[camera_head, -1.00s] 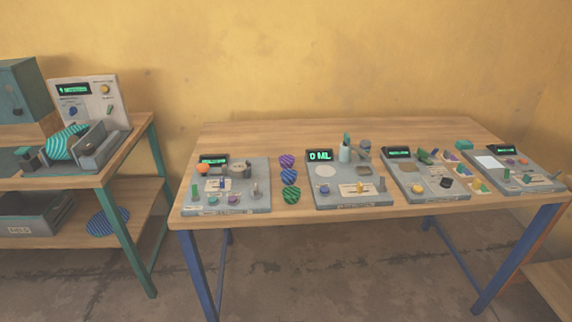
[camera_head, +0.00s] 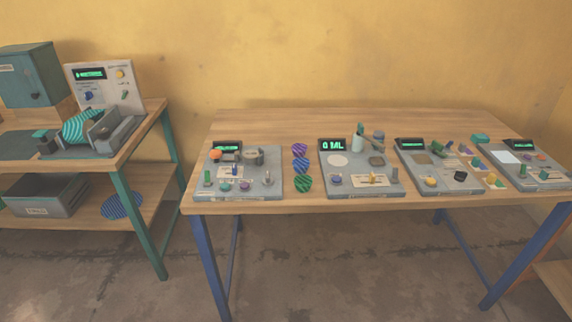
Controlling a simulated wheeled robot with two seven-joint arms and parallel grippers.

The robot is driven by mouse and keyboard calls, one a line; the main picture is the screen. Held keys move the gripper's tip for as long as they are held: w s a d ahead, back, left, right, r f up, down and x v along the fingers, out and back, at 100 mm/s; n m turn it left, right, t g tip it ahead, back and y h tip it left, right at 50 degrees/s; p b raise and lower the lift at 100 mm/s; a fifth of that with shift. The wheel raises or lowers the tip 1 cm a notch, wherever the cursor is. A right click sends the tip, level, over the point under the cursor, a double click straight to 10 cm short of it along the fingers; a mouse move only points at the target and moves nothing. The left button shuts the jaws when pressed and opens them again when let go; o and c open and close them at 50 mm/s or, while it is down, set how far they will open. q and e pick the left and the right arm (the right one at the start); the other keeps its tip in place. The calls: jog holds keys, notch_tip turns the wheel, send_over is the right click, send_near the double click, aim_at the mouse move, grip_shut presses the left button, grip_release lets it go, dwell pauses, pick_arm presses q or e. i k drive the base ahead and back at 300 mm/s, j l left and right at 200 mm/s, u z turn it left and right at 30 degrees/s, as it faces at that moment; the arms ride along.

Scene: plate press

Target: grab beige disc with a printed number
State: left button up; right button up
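I cannot make out any beige disc with a printed number. A pale round patch or disc (camera_head: 338,160) lies on the second grey panel (camera_head: 378,187) of the long table, the one whose display reads "0 ML"; no number is legible on it. A blue striped disc (camera_head: 122,206) lies on the lower shelf of the left bench. A teal striped round thing (camera_head: 82,127) sits in the grey machine (camera_head: 126,130) on the left bench. Neither of my grippers is in view.
The long wooden table (camera_head: 285,121) carries several grey panels with knobs and displays; its back strip is clear. A teal cabinet (camera_head: 30,82) is on the left bench, with a grey bin (camera_head: 48,198) below.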

aim_at(249, 156)
jog(key=i+j, duration=0.2)
jog(key=j, duration=0.2)
jog(key=i+j+z, duration=0.1)
jog(key=j, duration=0.25)
jog(key=i+j, duration=0.3)
jog(key=i+j+z, duration=0.1)
jog(key=j, duration=0.4)
jog(key=i, duration=0.05)
